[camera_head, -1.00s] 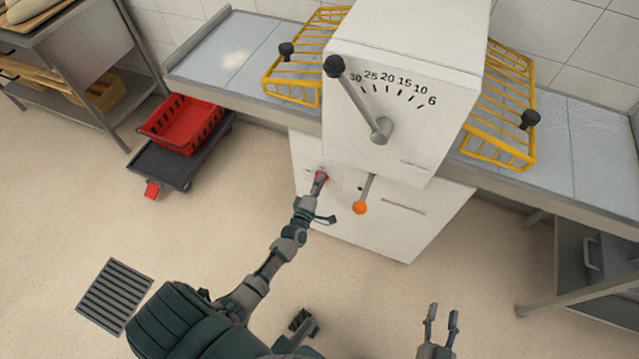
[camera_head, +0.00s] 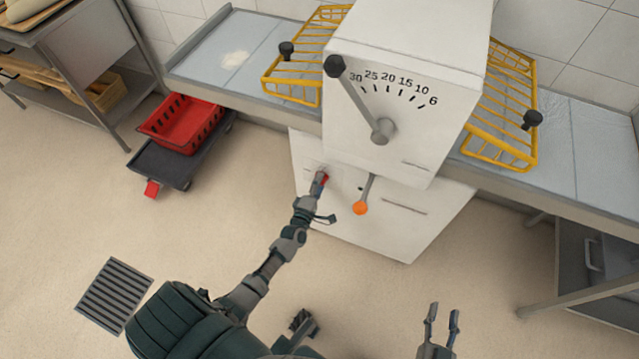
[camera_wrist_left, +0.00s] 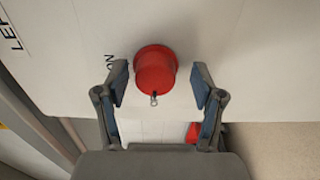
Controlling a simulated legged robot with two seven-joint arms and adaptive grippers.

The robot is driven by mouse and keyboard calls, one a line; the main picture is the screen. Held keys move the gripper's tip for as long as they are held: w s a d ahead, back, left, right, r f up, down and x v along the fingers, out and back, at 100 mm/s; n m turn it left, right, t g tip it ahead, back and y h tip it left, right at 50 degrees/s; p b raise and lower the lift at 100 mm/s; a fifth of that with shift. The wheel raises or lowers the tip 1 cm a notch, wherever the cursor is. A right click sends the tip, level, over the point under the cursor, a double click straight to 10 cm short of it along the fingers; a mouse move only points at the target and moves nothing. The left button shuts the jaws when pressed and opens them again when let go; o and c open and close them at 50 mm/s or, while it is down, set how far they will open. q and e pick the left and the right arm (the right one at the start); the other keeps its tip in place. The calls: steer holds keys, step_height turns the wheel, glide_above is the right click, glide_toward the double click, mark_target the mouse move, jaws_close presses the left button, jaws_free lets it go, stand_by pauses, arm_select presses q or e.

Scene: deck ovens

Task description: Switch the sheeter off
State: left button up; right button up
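The sheeter (camera_head: 400,100) is a white machine with a numbered dial and a black-knobbed lever. A red switch knob (camera_head: 326,179) is on its lower front, partly hidden by my left gripper (camera_head: 319,184) in the head view. In the left wrist view, the round red knob (camera_wrist_left: 155,70) lies between the open fingers of my left gripper (camera_wrist_left: 159,82), with a small gap on each side. Lettering reading "ON" shows beside the knob. My right gripper (camera_head: 441,322) is open and empty, low in the head view, away from the machine.
An orange-tipped lever (camera_head: 361,207) hangs just right of the knob. Yellow wire guards (camera_head: 293,78) stand over the belts on both sides. A red crate (camera_head: 180,124) sits on a dark dolly (camera_head: 165,165) to the left. The floor in front is mostly clear.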

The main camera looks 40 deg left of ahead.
arm_select(q)
steer(key=v, duration=1.2)
stand_by(0.3)
